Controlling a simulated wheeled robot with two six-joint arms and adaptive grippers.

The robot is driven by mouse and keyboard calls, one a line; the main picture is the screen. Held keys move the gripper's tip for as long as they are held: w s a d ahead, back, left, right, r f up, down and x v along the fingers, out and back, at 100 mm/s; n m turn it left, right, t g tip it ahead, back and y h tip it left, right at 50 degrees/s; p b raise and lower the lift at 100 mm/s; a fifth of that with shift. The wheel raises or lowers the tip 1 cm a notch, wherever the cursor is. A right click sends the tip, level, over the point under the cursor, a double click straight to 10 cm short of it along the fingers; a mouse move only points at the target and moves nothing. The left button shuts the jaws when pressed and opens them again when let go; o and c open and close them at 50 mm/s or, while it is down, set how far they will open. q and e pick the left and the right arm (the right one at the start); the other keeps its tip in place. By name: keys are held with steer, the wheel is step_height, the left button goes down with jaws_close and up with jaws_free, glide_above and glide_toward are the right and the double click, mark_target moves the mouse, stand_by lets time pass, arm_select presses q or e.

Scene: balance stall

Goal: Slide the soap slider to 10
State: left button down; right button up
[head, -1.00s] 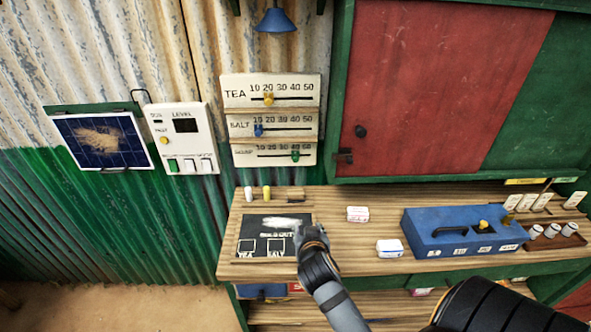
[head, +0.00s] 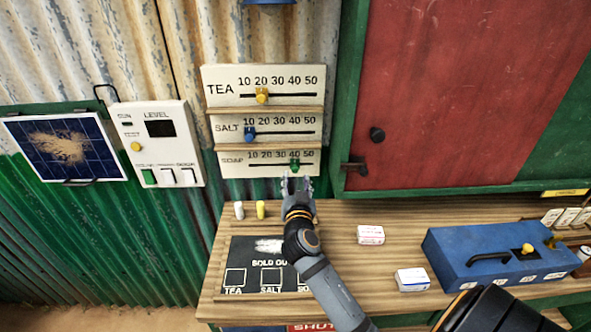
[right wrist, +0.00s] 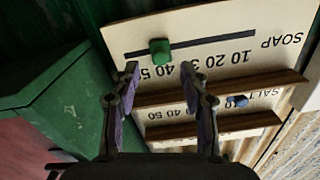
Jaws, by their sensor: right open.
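The soap board (head: 235,170) is the lowest of three price boards on the wall. Its green slider knob (head: 294,166) sits near the 40 mark, toward the right end of the slot. My right gripper (head: 299,183) is open, just below the knob in the head view. In the right wrist view the board appears upside down, and the green knob (right wrist: 160,50) lies ahead, between the lines of the two open fingers (right wrist: 159,75). No contact with the knob shows. My left gripper is not in view.
The tea board (head: 220,90) with a yellow knob and the salt board (head: 225,128) with a blue knob are above. A counter (head: 340,255) holds a slate, small boxes and a blue case (head: 470,245). A green-framed red shutter (head: 440,90) stands right of the boards.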

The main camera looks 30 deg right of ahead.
mark_target(295, 171)
steer(key=p+x, duration=0.1)
steer(key=x, duration=0.3)
steer(key=shift+r, duration=0.1)
steer(key=shift+w+d, duration=0.1)
steer(key=shift+w, duration=0.15)
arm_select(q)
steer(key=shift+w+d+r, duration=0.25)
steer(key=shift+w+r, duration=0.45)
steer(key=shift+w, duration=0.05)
arm_select(e)
jaws_close()
